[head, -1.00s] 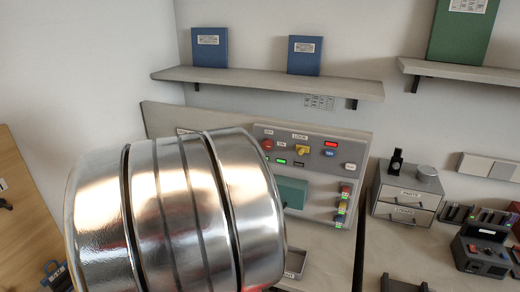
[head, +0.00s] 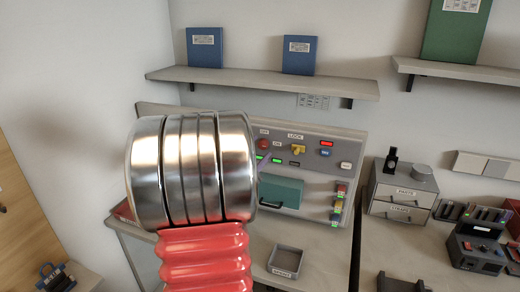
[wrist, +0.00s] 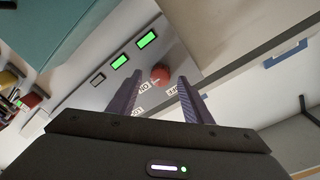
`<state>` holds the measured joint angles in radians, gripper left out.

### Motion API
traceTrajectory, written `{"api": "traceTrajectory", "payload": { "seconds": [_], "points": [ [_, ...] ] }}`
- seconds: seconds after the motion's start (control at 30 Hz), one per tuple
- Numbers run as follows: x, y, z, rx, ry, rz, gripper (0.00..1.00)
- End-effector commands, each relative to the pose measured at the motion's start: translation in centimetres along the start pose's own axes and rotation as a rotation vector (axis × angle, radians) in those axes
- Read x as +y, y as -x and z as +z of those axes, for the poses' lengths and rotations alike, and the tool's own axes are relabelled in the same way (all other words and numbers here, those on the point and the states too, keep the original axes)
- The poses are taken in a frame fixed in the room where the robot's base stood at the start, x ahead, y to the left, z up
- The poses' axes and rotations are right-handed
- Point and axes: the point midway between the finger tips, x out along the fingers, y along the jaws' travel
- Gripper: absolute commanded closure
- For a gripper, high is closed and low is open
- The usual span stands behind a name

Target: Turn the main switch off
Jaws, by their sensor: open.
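The main switch shows as a red knob (head: 263,144) on the grey control panel (head: 352,142), with OFF and ON labels beside it. The wrist view also shows the red knob (wrist: 160,74), the labels lying just on the near side of it. Which position the switch is in I cannot tell. My gripper (wrist: 158,82) is open and empty, its two dark fingers pointing at the panel with the knob between their tips in the picture. Contact cannot be made out.
A yellow knob (head: 298,149) under a LOCK label and a red-lit display (head: 326,143) sit right of the switch. Green lamps (wrist: 147,39) are lit nearby. A teal box (head: 281,191) and a small tray (head: 285,262) lie lower. A shelf (head: 270,82) hangs above.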

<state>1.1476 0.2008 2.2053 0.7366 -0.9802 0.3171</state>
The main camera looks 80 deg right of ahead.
Motion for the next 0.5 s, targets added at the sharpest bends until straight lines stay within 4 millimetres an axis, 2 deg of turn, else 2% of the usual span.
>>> {"api": "traceTrajectory", "payload": {
  "seconds": [0.17,0.43,0.5],
  "points": [
    [0.04,-1.16,0.00,0.000,0.001,0.000,0.55],
    [0.02,-1.24,-0.03,0.000,0.001,0.000,0.55],
    [0.02,-1.24,-0.03,0.000,0.001,0.000,0.59]
  ]
}}
